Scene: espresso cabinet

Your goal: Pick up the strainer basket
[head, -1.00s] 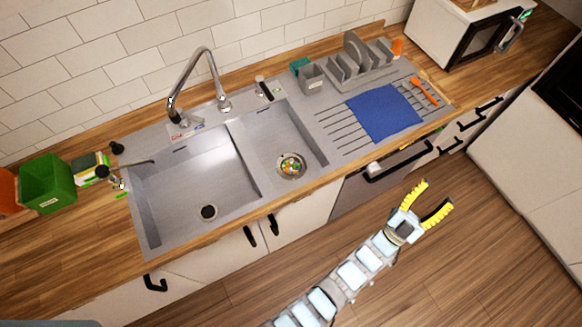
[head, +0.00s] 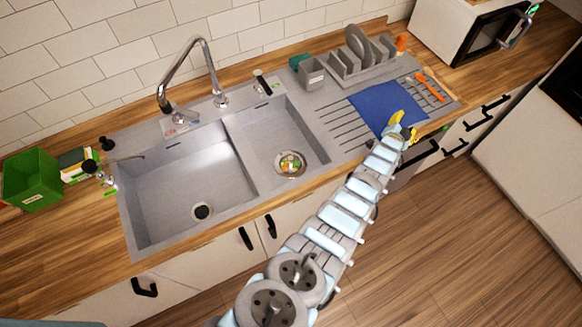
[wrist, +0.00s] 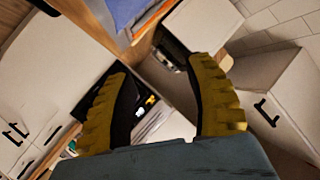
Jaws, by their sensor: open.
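The strainer basket (head: 290,163) sits in the drain of the small right basin (head: 262,142), with colourful scraps in it. My gripper (head: 404,125) is to the right of that basin in the head view, near the blue cloth and the counter's front edge, well apart from the basket. In the wrist view my gripper (wrist: 160,68) has its two yellow ridged fingers spread, with nothing between them. The basket does not show in the wrist view.
A chrome faucet (head: 200,75) rises behind the sink. A blue cloth (head: 380,105) lies on the drainboard, with a grey dish rack (head: 350,68) behind it. A green box (head: 32,180) stands at the left. The large left basin (head: 195,170) is empty.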

